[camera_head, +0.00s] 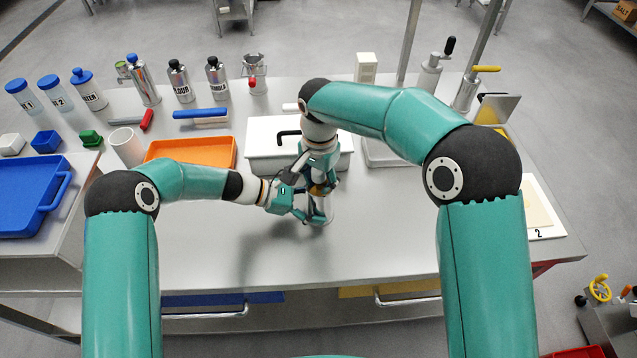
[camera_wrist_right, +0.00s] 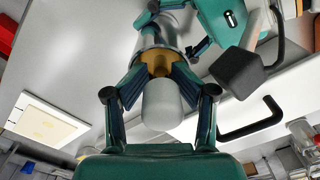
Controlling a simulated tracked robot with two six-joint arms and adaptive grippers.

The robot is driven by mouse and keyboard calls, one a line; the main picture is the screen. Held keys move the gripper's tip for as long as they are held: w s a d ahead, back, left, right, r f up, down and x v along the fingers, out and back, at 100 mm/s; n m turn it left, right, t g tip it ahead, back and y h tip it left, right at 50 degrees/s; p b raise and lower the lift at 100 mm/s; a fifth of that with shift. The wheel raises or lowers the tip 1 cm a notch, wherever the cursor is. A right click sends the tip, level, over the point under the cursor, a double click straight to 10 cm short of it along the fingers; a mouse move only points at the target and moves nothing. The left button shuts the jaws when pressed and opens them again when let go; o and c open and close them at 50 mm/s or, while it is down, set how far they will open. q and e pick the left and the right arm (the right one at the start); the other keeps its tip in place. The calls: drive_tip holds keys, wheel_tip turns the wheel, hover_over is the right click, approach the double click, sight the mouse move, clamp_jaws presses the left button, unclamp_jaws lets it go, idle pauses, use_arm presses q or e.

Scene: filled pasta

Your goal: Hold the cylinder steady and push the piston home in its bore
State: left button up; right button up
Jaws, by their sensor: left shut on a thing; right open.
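A silver metal cylinder (camera_head: 323,207) stands on the steel table near its middle; it also shows at the top of the right wrist view (camera_wrist_right: 160,33). My left gripper (camera_head: 309,209) comes in from the left, low down, and is shut on the cylinder. The piston shows in the right wrist view as a pale rounded end (camera_wrist_right: 161,106) with a gold-brown part (camera_wrist_right: 157,62) at the cylinder's mouth. My right gripper (camera_wrist_right: 158,75) is open above the cylinder, one finger on each side of the piston. How deep the piston sits is hidden.
A white box with a black handle (camera_head: 262,150) stands just behind the grippers. An orange tray (camera_head: 190,153) lies to the left, with a white cup (camera_head: 126,147) beside it. Bottles and tools line the back. The table front is clear.

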wheel_tip(320, 180, up, 11)
drive_tip(key=shift+f, duration=0.1)
idle(0.3)
use_arm(q)
drive_tip(key=o, duration=1.1)
drive_tip(key=v, duration=1.2)
drive_tip(key=shift+w, duration=0.1)
